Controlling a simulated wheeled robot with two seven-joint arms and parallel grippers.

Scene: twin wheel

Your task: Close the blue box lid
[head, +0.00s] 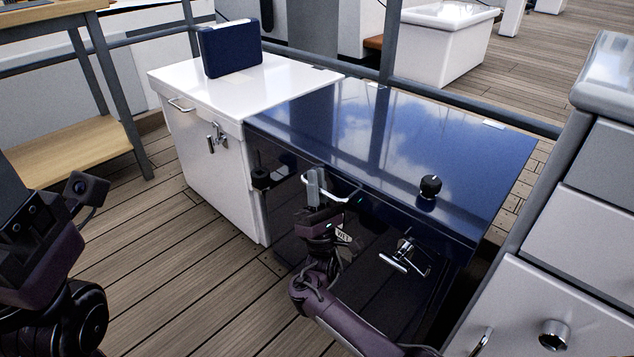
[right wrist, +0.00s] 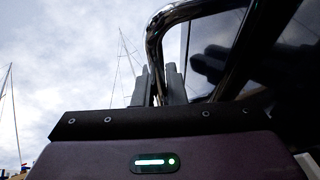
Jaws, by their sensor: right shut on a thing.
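The blue box (head: 370,265) is a glossy dark box standing on the deck. Its dark blue lid (head: 400,135) lies flat across the top and mirrors the sky; I see no clear gap at its front edge. A chrome bar handle (head: 345,192) sits at the lid's front edge and shows large in the right wrist view (right wrist: 153,42). My right gripper (head: 313,180) is upright at the handle's left end, its grey fingers (right wrist: 160,86) shut on it. My left gripper (head: 12,185) is partly cut off at the left edge; its fingers are unclear.
A white box (head: 205,160) with a blue case (head: 231,47) on top adjoins on the left. A black knob (head: 430,187) stands on the blue lid, and a chrome latch (head: 405,257) is on the front. A rail runs behind; grey drawers (head: 580,230) stand close on the right.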

